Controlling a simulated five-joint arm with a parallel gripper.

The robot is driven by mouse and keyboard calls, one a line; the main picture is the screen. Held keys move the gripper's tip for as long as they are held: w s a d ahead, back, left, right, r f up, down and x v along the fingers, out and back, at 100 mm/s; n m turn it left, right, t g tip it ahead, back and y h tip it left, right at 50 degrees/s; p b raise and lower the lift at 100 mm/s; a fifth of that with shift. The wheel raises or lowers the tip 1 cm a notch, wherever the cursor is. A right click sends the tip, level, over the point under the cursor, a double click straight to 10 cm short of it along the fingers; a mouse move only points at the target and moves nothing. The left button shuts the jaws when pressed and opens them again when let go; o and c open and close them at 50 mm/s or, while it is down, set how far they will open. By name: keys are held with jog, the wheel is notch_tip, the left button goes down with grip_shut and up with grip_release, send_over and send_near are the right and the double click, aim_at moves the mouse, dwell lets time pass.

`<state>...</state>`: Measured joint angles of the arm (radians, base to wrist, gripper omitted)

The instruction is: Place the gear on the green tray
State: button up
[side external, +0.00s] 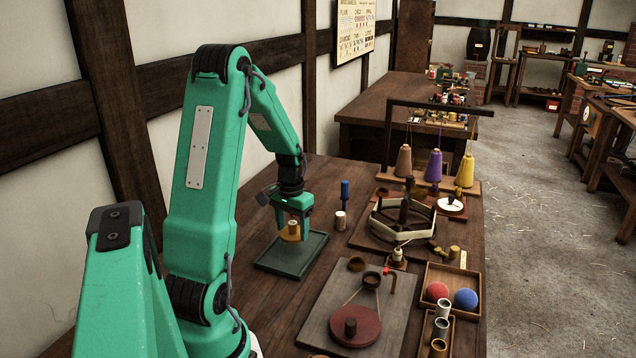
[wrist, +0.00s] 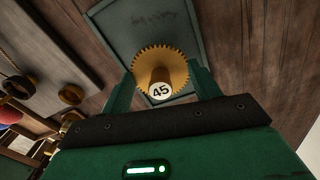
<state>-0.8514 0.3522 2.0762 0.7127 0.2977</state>
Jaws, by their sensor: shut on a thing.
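A brass toothed gear (side external: 290,238) with a hub is held between the fingers of my gripper (side external: 292,222). In the wrist view the gear (wrist: 178,58) faces the camera, and its hub end reads 45. My gripper (wrist: 162,85) is shut on it, with one finger on each side. The green tray (side external: 300,268) lies flat on the bench below. The gear appears raised above the tray, over its middle to back part. In the wrist view the tray (wrist: 122,25) shows behind the gear, with faint marks on its floor.
A blue-handled tool (side external: 345,190) and a pale spool (side external: 341,220) stand right of the tray. A board with a red disc (side external: 366,330) lies at the front right. A wooden winder (side external: 385,218) and thread cones (side external: 433,170) stand farther back.

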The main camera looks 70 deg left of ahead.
aim_at(292, 229)
jog(key=shift+f, duration=2)
jog(key=shift+f, duration=0.15)
jog(key=o, duration=1.2)
jog(key=shift+r, duration=0.2)
notch_tip(292, 229, up, 12)
